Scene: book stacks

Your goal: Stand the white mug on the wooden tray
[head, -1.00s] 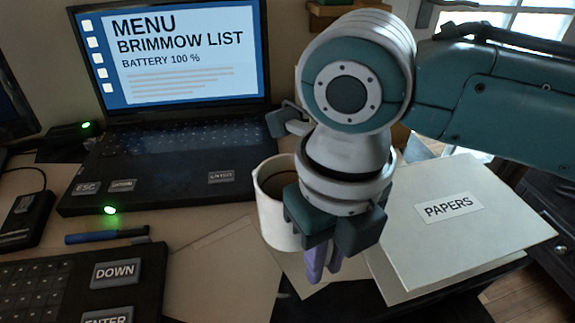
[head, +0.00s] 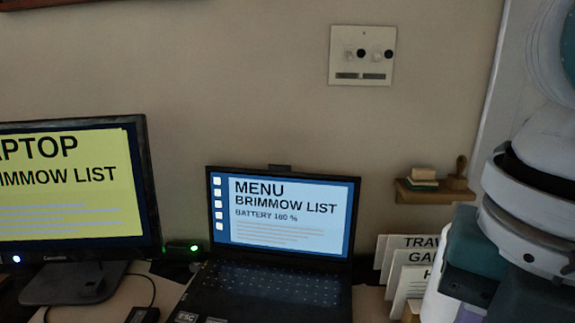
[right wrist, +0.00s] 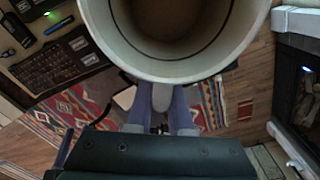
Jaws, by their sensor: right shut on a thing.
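My right gripper (right wrist: 160,112) is shut on the white mug (right wrist: 125,62), its purple fingers pressed together at the mug's near side in the right wrist view. The mug's round mouth faces that camera, and its inside looks brownish and dark. The mug is held up, with desk and floor far below it. In the head view the right gripper is at the lower right edge, with a pale part of the mug (head: 436,303) beside it, mostly cut off. I see no wooden tray in either view. My left gripper is not in view.
A laptop (head: 282,212) and a yellow-screened monitor (head: 70,185) stand on the desk. Upright cards (head: 400,270) are close left of the mug. A small wooden wall shelf (head: 436,192) holds a stamp and small blocks. The wrist view shows a patterned rug (right wrist: 62,115) on the floor.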

